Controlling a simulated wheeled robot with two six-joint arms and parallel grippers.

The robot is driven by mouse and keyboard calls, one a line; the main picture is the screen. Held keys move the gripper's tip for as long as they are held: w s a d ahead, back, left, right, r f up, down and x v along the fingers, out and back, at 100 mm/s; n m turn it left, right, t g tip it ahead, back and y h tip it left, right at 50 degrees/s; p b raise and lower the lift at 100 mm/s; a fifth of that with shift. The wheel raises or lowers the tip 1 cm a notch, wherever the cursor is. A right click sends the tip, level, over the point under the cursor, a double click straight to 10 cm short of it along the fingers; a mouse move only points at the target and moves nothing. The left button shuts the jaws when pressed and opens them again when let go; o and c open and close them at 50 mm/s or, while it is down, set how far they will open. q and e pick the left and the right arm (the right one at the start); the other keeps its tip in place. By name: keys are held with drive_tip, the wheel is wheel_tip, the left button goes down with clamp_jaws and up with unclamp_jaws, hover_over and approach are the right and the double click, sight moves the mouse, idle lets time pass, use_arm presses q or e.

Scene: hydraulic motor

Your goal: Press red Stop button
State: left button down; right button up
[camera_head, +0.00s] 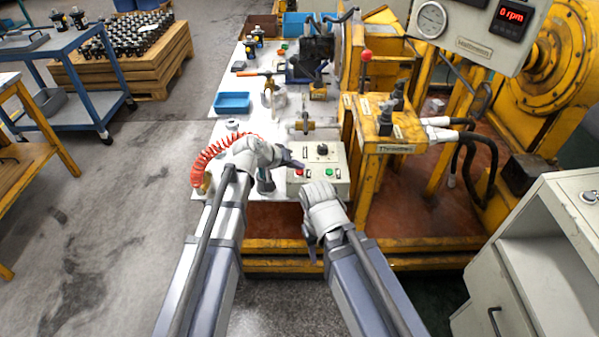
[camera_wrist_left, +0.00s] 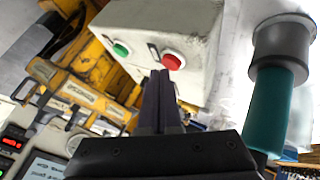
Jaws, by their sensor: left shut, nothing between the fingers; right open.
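A pale grey control box (camera_head: 338,160) sits at the front of the white bench, with a red button (camera_head: 299,172), a green button (camera_head: 328,172) and a black knob (camera_head: 322,149). My left gripper (camera_head: 298,164) is shut and empty, close to the box's left side. In the left wrist view its closed fingertips (camera_wrist_left: 160,74) appear just below the red button (camera_wrist_left: 172,60); whether they touch it cannot be told. The green button (camera_wrist_left: 121,48) is beside it. My right gripper (camera_head: 313,250) is open, lower down in front of the bench edge.
A red coiled hose (camera_head: 208,160) lies left of my left wrist. A teal-handled tool (camera_wrist_left: 272,105) stands close to my left fingers. A yellow valve stand (camera_head: 385,135) rises right of the box. A blue tray (camera_head: 232,103) lies farther back on the bench.

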sight(297, 173)
use_arm(q)
drive_tip(key=shift+f+b, duration=0.4)
idle(0.5)
drive_tip(key=shift+r, duration=0.1)
drive_tip(key=shift+r+p, duration=0.7)
drive_tip(key=shift+p, duration=0.15)
drive_tip(key=shift+r, duration=0.15)
wheel_tip(297, 173, up, 5)
drive_tip(key=p, duration=0.5)
idle(0.6)
